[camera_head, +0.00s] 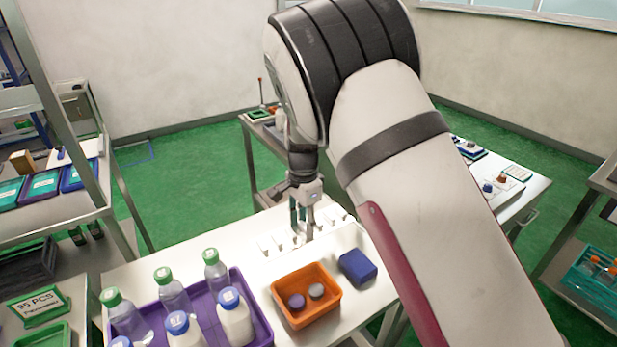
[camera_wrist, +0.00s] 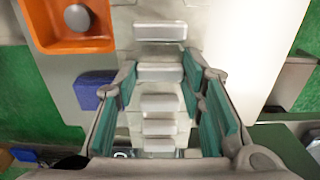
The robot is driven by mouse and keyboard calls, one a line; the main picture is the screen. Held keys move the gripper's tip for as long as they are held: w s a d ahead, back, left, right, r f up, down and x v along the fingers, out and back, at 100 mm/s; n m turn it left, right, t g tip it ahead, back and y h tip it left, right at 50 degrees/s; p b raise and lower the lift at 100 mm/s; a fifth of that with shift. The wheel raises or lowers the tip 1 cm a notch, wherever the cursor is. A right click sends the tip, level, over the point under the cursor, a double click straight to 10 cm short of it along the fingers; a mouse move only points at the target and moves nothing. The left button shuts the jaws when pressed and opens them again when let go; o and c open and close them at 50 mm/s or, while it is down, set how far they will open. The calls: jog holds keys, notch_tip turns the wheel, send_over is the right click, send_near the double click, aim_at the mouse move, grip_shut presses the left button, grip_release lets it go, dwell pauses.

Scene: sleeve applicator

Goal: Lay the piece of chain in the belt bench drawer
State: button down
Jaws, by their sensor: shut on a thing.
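The piece of chain (camera_wrist: 160,103) is a row of pale grey-white links, running up the wrist view between the finger pads. In the head view the pale links (camera_head: 265,245) show on both sides of my gripper (camera_head: 301,225), at the white bench top (camera_head: 225,240). My gripper, with teal pads (camera_wrist: 158,78), points down and is shut on the chain. I cannot tell whether the chain touches the bench top. No open drawer is clearly visible; which table is the belt bench is not clear.
An orange bin (camera_head: 306,296) with two round pieces, a blue block (camera_head: 357,268) and a purple tray (camera_head: 258,318) of bottles stand near the gripper. Another table (camera_head: 532,190) with a side handle stands at right. A shelf rack (camera_head: 62,215) is at left.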

aim_at(304, 226)
notch_tip(304, 226, up, 7)
jog(key=shift+r+p, duration=0.1)
jog(key=shift+p, duration=0.45)
jog(key=s+d+f+n, duration=0.1)
jog(key=d+f+n, duration=0.2)
jog(key=d, duration=0.4)
jog(key=s+d+f+n, duration=0.2)
jog(key=d+f+n, duration=0.1)
jog(key=d, duration=0.4)
jog(key=s+d+f+n+b, duration=0.1)
jog(key=d+f+n, duration=0.2)
jog(key=d+n, duration=0.2)
jog(key=d, duration=0.2)
jog(key=shift+s+d+f, duration=0.15)
jog(key=shift+s+d, duration=0.05)
jog(key=shift+d, duration=0.2)
